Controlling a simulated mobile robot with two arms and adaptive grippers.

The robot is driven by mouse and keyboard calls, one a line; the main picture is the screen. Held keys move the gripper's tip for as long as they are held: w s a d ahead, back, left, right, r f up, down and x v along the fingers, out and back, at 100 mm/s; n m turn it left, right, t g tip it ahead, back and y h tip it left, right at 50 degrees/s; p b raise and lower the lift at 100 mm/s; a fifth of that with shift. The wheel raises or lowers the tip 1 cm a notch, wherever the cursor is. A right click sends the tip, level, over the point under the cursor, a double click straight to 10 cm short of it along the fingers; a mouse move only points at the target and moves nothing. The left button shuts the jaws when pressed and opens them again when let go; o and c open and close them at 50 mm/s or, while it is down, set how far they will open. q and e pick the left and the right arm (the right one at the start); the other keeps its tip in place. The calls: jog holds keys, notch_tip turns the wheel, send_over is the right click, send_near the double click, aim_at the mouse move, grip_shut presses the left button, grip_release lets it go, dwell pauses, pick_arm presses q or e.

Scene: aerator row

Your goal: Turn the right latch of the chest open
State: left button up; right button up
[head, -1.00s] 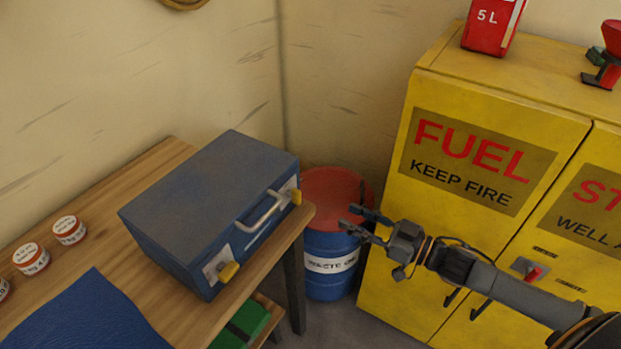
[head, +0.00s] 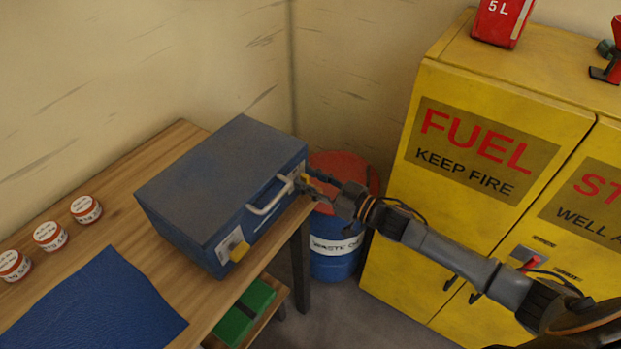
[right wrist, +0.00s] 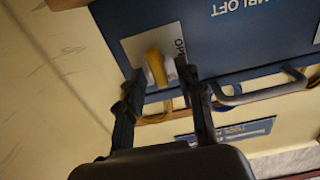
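The blue chest (head: 219,185) stands closed on the wooden workbench, with a white handle (head: 268,197) on its front. Its right latch (head: 303,179) is yellow on a pale plate, and my right gripper (head: 315,187) is at it, partly covering it. In the right wrist view the yellow right latch (right wrist: 156,66) shows between the two spread fingertips of my right gripper (right wrist: 161,78). I see gaps beside the latch; contact cannot be told. The left latch (head: 238,250) is yellow too, at the chest's near front corner. My left gripper is out of view.
A waste oil drum (head: 336,250) stands on the floor beyond the bench end. The yellow fuel cabinet (head: 440,215) is to the right. Several small jars (head: 50,236) and a blue mat (head: 95,305) lie on the bench (head: 135,160) left of the chest.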

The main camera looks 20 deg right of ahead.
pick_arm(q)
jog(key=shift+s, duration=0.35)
pick_arm(e)
jog(key=shift+c, duration=0.2)
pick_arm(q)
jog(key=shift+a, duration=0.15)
pick_arm(e)
grip_shut()
